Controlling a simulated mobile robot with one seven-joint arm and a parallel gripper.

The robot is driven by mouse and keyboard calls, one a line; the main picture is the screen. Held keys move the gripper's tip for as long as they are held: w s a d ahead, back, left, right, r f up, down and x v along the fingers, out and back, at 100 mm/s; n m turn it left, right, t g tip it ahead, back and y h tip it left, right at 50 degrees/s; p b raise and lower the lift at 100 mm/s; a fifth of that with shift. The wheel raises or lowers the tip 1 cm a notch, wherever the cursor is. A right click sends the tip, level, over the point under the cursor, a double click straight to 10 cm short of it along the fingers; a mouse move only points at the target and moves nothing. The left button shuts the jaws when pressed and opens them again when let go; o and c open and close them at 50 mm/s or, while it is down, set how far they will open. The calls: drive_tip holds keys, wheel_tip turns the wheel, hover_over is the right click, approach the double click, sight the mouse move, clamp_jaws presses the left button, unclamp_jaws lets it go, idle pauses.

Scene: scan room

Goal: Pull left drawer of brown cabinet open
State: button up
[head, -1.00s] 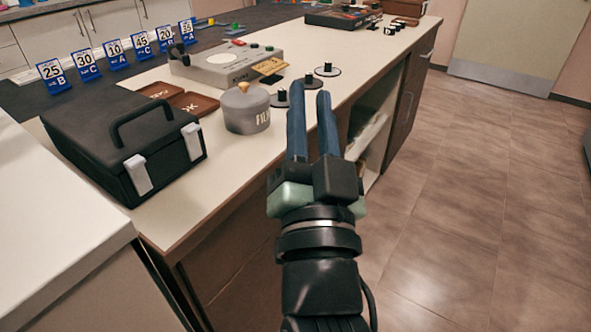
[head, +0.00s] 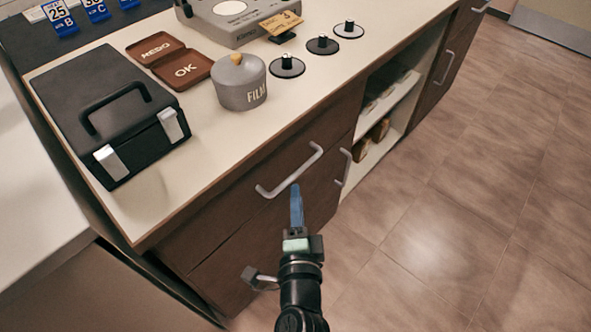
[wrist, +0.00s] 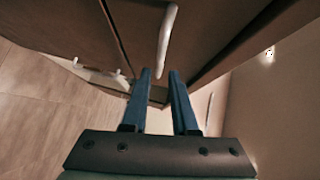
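The brown cabinet (head: 215,235) stands under a pale countertop. Its left drawer (head: 240,203) looks closed, with a silver bar handle (head: 290,172) across its front. The handle (wrist: 167,42) also shows in the wrist view, ahead of the fingertips and roughly in line with the gap between them. My gripper (head: 296,190) has its blue fingers pointing at the drawer front, just below the handle in the head view. In the wrist view my gripper (wrist: 161,75) is open, with an empty gap between its fingers. I cannot tell whether a fingertip touches the handle.
A vertical handle (head: 343,167) is right of the drawer, then an open shelf (head: 392,105). The floor (head: 450,220) at right is clear.

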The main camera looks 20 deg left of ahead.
sight(296, 172)
drive_tip(key=x, duration=0.7)
drive_tip(key=shift+w+a, duration=0.2)
drive_tip(key=shift+w, duration=0.1)
clamp_jaws()
idle(1.1)
